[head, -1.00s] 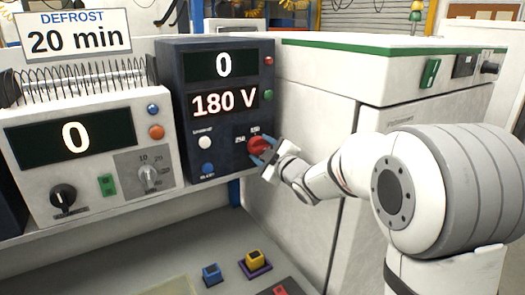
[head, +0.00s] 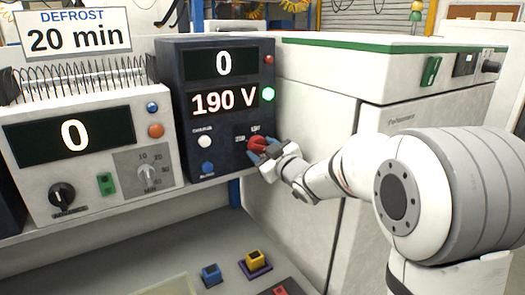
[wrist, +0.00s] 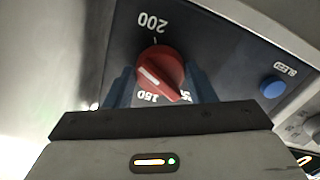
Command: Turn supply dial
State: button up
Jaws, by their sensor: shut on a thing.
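The supply dial is a red knob (head: 257,144) low on the right of the dark blue supply unit (head: 184,125). It also shows in the wrist view (wrist: 160,72), with a white pointer line and the printed marks 200 and 150 near it. My gripper (head: 264,150) is at the knob, its blue fingers on either side and shut on it; the fingers also show in the wrist view (wrist: 160,88). The supply's lower display (head: 225,101) reads 190 V and the upper display (head: 222,64) reads 0. A green lamp (head: 267,94) on the unit is lit.
A white timer unit (head: 85,158) reading 0 stands to the left, under a DEFROST 20 min sign (head: 74,36). A blue button (wrist: 272,87) sits beside the dial. A white cabinet (head: 300,150) stands close on the right. Small coloured blocks (head: 211,273) lie below.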

jog(key=shift+f+m, duration=0.1)
jog(key=shift+m, duration=0.4)
jog(key=o, duration=1)
jog(key=shift+c, duration=0.2)
jog(key=b+v, duration=0.1)
jog(key=v, duration=0.7)
